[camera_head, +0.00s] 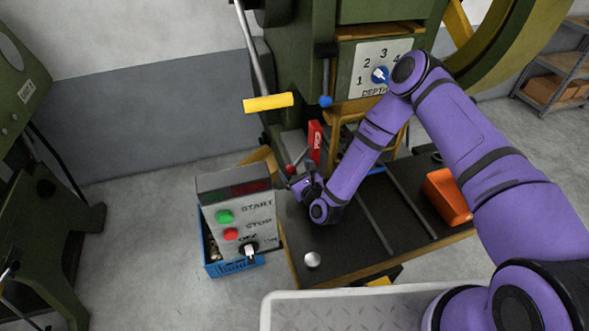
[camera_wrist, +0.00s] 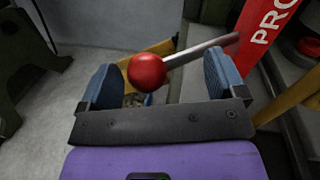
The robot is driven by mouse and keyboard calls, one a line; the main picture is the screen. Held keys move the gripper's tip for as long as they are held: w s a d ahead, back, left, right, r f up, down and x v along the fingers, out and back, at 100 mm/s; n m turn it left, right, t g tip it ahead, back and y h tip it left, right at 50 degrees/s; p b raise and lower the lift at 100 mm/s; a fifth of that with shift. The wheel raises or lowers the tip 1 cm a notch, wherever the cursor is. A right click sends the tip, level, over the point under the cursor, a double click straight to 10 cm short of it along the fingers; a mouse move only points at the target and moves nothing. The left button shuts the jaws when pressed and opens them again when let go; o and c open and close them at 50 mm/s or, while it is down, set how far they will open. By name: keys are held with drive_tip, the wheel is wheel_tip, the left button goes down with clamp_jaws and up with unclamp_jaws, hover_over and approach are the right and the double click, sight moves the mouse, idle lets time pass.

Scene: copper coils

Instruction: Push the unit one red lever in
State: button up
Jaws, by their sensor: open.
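The red lever has a red ball knob (camera_wrist: 147,71) on a grey rod (camera_wrist: 200,48) that runs up and right from the ball. My gripper (camera_wrist: 160,66) is open, with one blue finger pad on each side. The ball shows between the pads, nearer the left one, and the rod passes across the right pad. I cannot tell whether anything touches. In the head view my gripper (camera_head: 296,180) is low beside the green press (camera_head: 290,45), near the upright red plate (camera_head: 315,140); the lever there is small and mostly hidden.
A control box (camera_head: 238,205) with START and STOP buttons stands left of the dark table (camera_head: 335,255). An orange bin (camera_head: 447,196) is on the table's right. A yellow-handled lever (camera_head: 268,103) and a depth dial (camera_head: 380,75) are above. A blue crate (camera_head: 230,267) sits below the box.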

drive_tip(key=shift+w+a, duration=0.2)
drive_tip(key=shift+w, duration=0.2)
drive_tip(key=c, duration=1.1)
drive_tip(key=shift+w+d, duration=0.25)
drive_tip(key=shift+d, duration=0.6)
drive_tip(key=shift+w+d, duration=0.25)
drive_tip(key=shift+d, duration=0.6)
drive_tip(key=shift+w+d, duration=0.25)
drive_tip(key=shift+d, duration=0.6)
drive_tip(key=shift+c, duration=0.3)
drive_tip(key=o, duration=1.2)
drive_tip(key=shift+d, duration=0.1)
drive_tip(key=shift+c, duration=0.2)
